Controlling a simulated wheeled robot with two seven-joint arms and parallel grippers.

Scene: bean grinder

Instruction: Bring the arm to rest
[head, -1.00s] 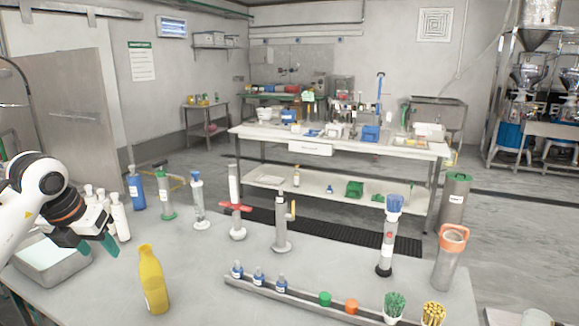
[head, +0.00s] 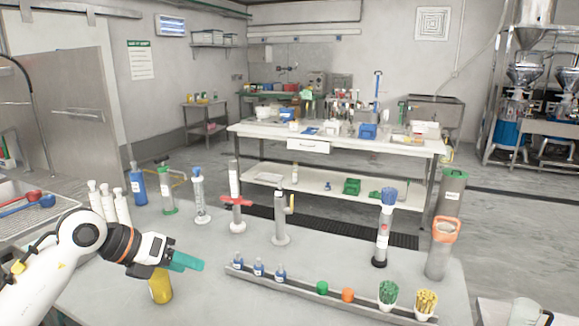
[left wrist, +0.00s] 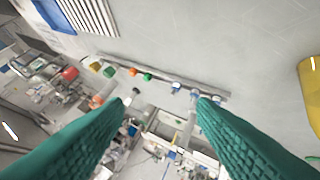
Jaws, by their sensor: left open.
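My left gripper (head: 187,261) is above the near left part of the table in the head view, its teal fingers pointing right. In the left wrist view its two fingers (left wrist: 160,105) are spread apart with nothing between them. A yellow bottle (head: 160,287) stands below and partly behind the gripper. The bottle (left wrist: 310,85) also shows at the right edge of the left wrist view. My right gripper is not in view.
A grey rail (head: 330,299) with small blue-capped bottles and green and orange pieces lies at the front. Several grinder-like tubes stand behind it, among them a red-handled one (head: 236,203). Three white bottles (head: 109,203) stand close behind my left arm. Bare tabletop lies mid-table.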

